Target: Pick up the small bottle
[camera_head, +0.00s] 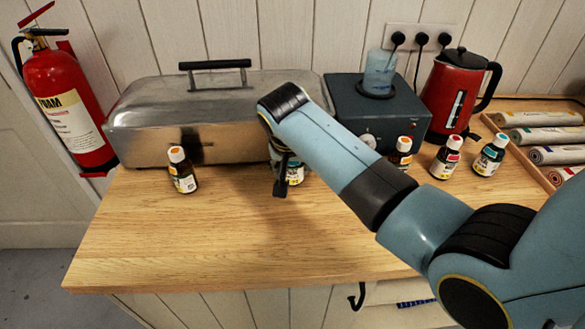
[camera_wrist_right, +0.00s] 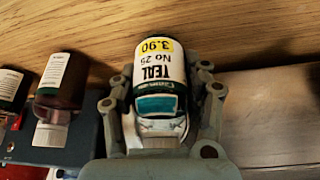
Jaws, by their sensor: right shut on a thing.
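In the head view, part of the same bottle (camera_head: 295,173) shows beside my right gripper (camera_head: 282,176), in front of the metal box. The gripper is shut on the bottle; the arm hides much of both. I cannot tell whether the bottle's base touches the counter. My left gripper is not in view.
An orange-capped bottle (camera_head: 182,171) stands left on the wooden counter (camera_head: 200,240). Several more bottles, one red-capped (camera_head: 446,158), stand right. Behind are a metal box (camera_head: 150,120), a dark heater (camera_head: 345,100) and a red kettle (camera_head: 452,90). The front counter is clear.

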